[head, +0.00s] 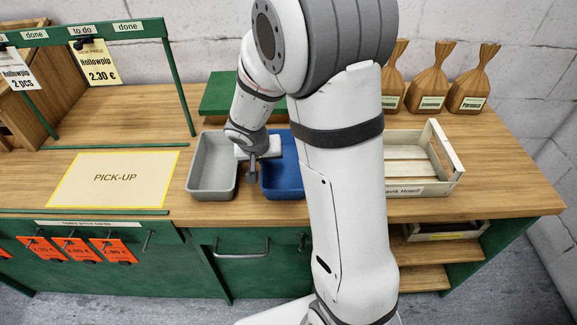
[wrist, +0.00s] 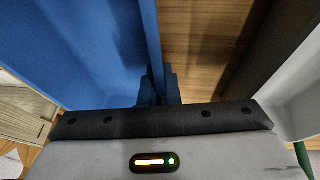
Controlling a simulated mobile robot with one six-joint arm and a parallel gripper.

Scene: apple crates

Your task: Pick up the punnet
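A blue tray-like punnet (head: 282,179) is on the counter, partly hidden behind my arm. A similar grey punnet (head: 212,165) stands just to its left. My gripper (head: 252,172) points down at the blue punnet's left wall, between the two punnets. In the wrist view the blue wall (wrist: 146,35) runs down to my gripper's fingers (wrist: 159,86), which are close together with the wall between them. They look shut on it. No clear lift off the counter shows.
A pale wooden crate (head: 408,172) is right of my arm, with several brown paper bags (head: 428,80) behind. A green board (head: 222,92) lies behind the punnets. A green sign frame (head: 180,88) and the bare PICK-UP mat (head: 113,179) are left.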

